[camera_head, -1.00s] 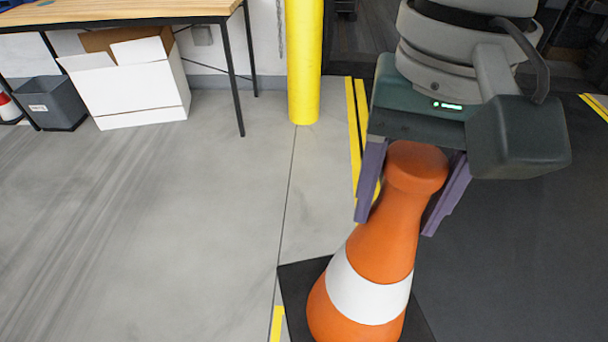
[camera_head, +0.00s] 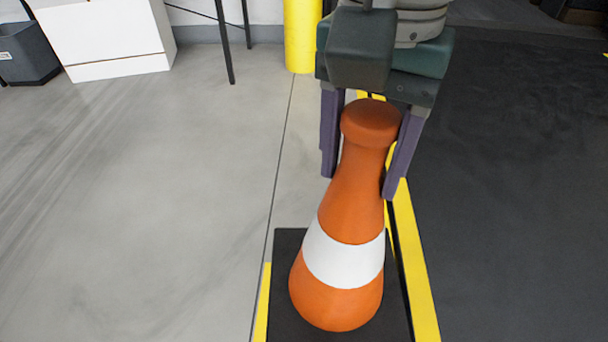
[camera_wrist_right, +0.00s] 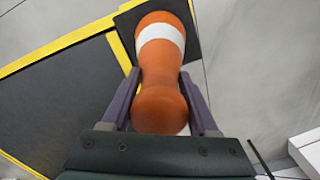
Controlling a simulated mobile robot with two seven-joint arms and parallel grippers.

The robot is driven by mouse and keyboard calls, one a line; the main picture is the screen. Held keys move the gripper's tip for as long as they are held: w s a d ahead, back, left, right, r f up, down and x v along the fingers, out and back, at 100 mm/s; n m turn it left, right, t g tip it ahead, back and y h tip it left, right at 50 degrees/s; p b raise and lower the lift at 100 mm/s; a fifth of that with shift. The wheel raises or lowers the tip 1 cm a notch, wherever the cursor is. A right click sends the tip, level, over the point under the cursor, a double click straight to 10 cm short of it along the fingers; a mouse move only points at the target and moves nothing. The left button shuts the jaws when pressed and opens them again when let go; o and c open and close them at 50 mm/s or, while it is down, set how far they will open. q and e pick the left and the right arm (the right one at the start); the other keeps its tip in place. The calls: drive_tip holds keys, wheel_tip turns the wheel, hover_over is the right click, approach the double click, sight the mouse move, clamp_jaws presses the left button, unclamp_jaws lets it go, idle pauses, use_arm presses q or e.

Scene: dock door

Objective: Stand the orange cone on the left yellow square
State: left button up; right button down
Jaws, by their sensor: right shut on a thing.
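The orange cone (camera_head: 352,210), with a white band and a black square base (camera_head: 290,250), is held by my right gripper (camera_head: 359,182). The purple fingers are shut on its neck, one on each side, just below the rounded top. The cone leans slightly in the head view. The wrist view also shows the cone (camera_wrist_right: 160,70) between the fingers (camera_wrist_right: 160,77). I cannot tell whether the base touches the floor. A short yellow strip (camera_head: 262,300) shows at the base's left edge; whether it belongs to a yellow square is unclear. My left gripper is out of view.
A yellow post (camera_head: 303,35) stands behind the cone. A yellow line (camera_head: 415,265) borders the dark floor (camera_head: 510,200) on the right. A white box (camera_head: 105,40) and a grey bin (camera_head: 28,52) are at the upper left. The grey floor (camera_head: 150,220) to the left is clear.

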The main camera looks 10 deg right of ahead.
drive_tip(key=shift+m, duration=0.3)
drive_tip(key=f+b, duration=0.4)
drive_tip(key=f, duration=0.1)
drive_tip(key=w+f+b, duration=0.1)
drive_tip(key=f+b, duration=0.1)
drive_tip(key=shift+a+f, duration=0.25)
drive_tip(key=shift+f, duration=0.15)
wheel_tip(320, 180, down, 16)
drive_tip(key=b, duration=0.9)
drive_tip(key=shift+b, duration=0.3)
wheel_tip(320, 180, down, 4)
drive_tip(key=b, duration=0.3)
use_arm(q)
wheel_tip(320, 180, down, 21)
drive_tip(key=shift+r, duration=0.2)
use_arm(e)
drive_tip(key=shift+r, duration=0.2)
drive_tip(key=shift+f, duration=0.1)
drive_tip(key=shift+c, duration=0.7)
unclamp_jaws()
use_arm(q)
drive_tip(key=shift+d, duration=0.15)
